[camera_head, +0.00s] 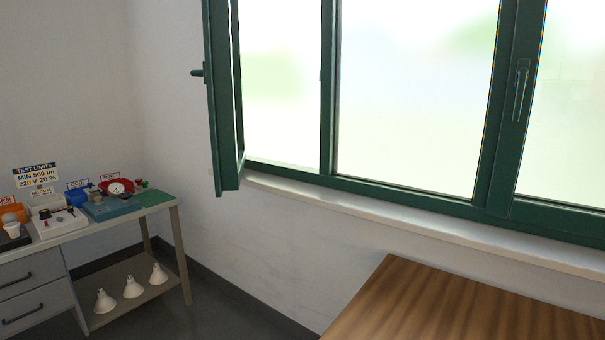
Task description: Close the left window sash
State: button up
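The left window sash (221,95) is a green-framed panel at the left end of the green window. It stands open, swung into the room and seen nearly edge-on. Its dark handle (198,73) sticks out to the left from its free edge. The left opening of the green window frame (329,95) is bright behind it. My gripper is not in view.
A right sash with an upright handle (521,90) looks shut. A pale sill (400,222) runs below the window. A brown wooden tabletop (450,310) stands at the lower right. A workbench (75,236) with test gear and several bulbs is at the left. Bare floor shows between them.

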aim_at(221, 18)
jog(key=i+j+u, duration=0.35)
jog(key=i+j, duration=0.9)
